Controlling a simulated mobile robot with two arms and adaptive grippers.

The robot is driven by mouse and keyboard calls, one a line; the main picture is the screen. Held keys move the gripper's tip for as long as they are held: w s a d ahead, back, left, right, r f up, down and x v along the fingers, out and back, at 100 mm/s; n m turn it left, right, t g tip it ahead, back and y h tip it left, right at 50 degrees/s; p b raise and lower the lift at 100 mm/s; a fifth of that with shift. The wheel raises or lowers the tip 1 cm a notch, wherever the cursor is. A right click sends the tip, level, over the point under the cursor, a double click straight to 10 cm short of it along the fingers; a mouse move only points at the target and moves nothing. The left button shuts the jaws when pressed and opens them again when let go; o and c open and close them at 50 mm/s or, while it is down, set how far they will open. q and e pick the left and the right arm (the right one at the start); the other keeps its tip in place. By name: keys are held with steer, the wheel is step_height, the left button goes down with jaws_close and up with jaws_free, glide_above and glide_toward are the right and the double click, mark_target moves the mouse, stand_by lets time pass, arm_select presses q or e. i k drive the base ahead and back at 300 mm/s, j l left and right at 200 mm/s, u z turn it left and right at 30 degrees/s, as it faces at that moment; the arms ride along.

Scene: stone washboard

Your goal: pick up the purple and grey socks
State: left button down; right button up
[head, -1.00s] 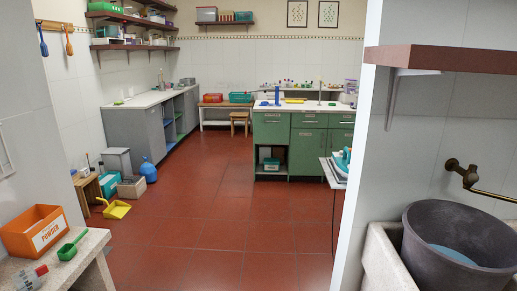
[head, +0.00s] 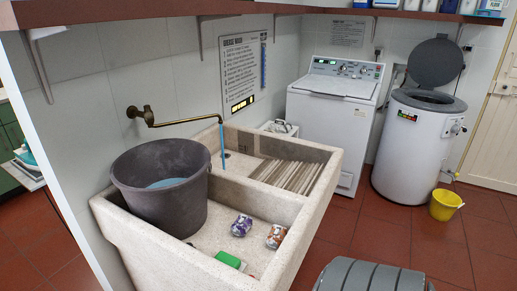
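A small purple and pale grey bundle (head: 241,225), which looks like rolled socks, lies in the front basin of the stone washboard sink (head: 318,228). A second bundle (head: 276,236), orange-brown and pale, lies just to its right, apart from it. Both are small in the view, so their details are hard to read. Neither of my grippers is in the head view.
A dark grey bucket (head: 160,200) stands at the basin's left end, below a brass tap (head: 150,116). A green object (head: 229,259) lies near the front wall. Beyond are a washing machine (head: 331,110), a white drum (head: 418,150) and a yellow bucket (head: 445,205).

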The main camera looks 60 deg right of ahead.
mark_target(243, 223)
steer(key=z, duration=1.65)
steer(key=k+l+z, duration=0.1)
steer(key=l, duration=0.75)
steer(key=k+l+z, duration=0.1)
steer(key=l, duration=0.7)
